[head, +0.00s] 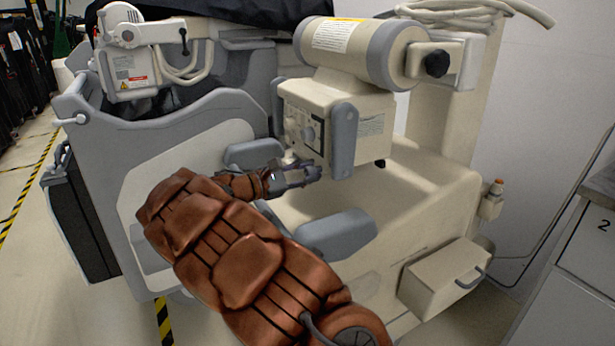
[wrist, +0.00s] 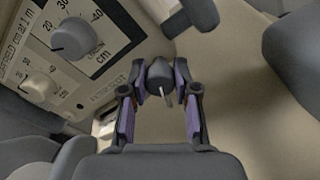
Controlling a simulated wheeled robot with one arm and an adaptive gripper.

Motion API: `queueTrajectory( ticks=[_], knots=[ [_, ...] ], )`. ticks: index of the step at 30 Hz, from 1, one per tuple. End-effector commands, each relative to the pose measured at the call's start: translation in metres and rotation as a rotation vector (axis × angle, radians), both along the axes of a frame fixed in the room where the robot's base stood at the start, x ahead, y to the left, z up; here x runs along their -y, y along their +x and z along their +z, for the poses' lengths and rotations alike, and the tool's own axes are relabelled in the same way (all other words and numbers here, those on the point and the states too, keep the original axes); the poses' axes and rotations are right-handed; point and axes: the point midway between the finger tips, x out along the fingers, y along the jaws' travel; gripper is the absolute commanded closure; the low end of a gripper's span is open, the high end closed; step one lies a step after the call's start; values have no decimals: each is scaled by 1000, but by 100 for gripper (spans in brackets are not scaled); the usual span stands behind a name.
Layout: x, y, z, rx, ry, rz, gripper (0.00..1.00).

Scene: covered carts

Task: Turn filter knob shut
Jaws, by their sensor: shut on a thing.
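My gripper (wrist: 160,72) has its two purple-padded fingers on either side of a small dark grey knob (wrist: 159,78), which has a pale line on it, and is shut on it. The knob is by the lower edge of the beige collimator box (head: 340,120). In the head view my gripper (head: 312,173) reaches the underside corner of this box, and the gripped knob is hidden there. No label that names it as the filter knob can be read.
A larger grey dial (wrist: 72,38) with a numbered scale and a pale knob (wrist: 37,88) sit on the box's panel near my gripper. Grey side handles (head: 342,140) flank the box. Below are a grey pad (head: 337,233) and the cart body (head: 430,175).

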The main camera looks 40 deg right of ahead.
Motion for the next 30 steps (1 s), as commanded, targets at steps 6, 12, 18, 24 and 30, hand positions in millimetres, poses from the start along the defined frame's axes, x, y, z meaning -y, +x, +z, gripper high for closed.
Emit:
queueTrajectory(
  ticks=[6,12,18,24,30],
  knots=[
    [1,-1,-3,206,-21,-2,100],
    [0,-1,-4,385,-34,0,100],
    [0,-1,-4,533,-47,1,100],
    [0,-2,-3,635,-55,-1,100],
    [0,-2,-3,687,-60,-1,100]
  ],
)
